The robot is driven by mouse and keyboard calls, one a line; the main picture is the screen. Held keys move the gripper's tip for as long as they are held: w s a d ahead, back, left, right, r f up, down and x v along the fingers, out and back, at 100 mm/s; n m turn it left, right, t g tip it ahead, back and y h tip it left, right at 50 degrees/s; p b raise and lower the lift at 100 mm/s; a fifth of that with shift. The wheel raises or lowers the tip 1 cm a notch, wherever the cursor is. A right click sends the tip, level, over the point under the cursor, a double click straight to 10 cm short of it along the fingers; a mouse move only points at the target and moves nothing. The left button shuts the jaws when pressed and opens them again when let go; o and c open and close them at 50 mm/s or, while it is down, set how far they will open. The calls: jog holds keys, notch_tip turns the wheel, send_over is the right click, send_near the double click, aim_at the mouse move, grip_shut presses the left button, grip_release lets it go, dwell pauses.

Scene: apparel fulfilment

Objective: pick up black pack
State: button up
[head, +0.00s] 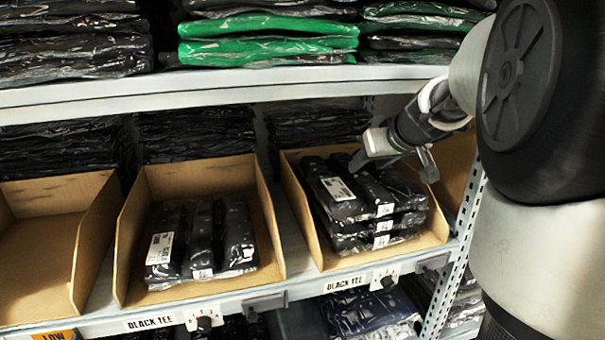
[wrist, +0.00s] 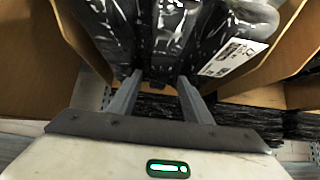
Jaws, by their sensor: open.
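Black packs in clear plastic with white labels lie stacked in the right cardboard bin (head: 290,205). The top black pack (head: 338,205) of this stack has a white label on its upper left. Another black pack (head: 203,238) lies in the middle bin (head: 130,235). My gripper (head: 397,167) is open and empty above the back right part of the right stack. In the wrist view, my two fingers (wrist: 160,82) stand apart, pointing at a black pack (wrist: 195,35) with a white label to their right. I cannot tell whether the fingertips touch it.
A left bin (head: 40,245) looks empty in its visible part. The upper shelf edge (head: 220,95) runs above the bins and my gripper. Dark and green packs (head: 268,30) lie on that shelf. A perforated post (head: 462,235) stands right of the right bin. More packs (head: 370,312) lie below.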

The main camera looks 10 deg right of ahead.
aim_at(360, 172)
jog(key=x, duration=0.5)
jog(key=shift+a, duration=0.15)
jog(key=c, duration=0.9)
jog(key=shift+c, duration=0.3)
jog(key=shift+r, duration=0.1)
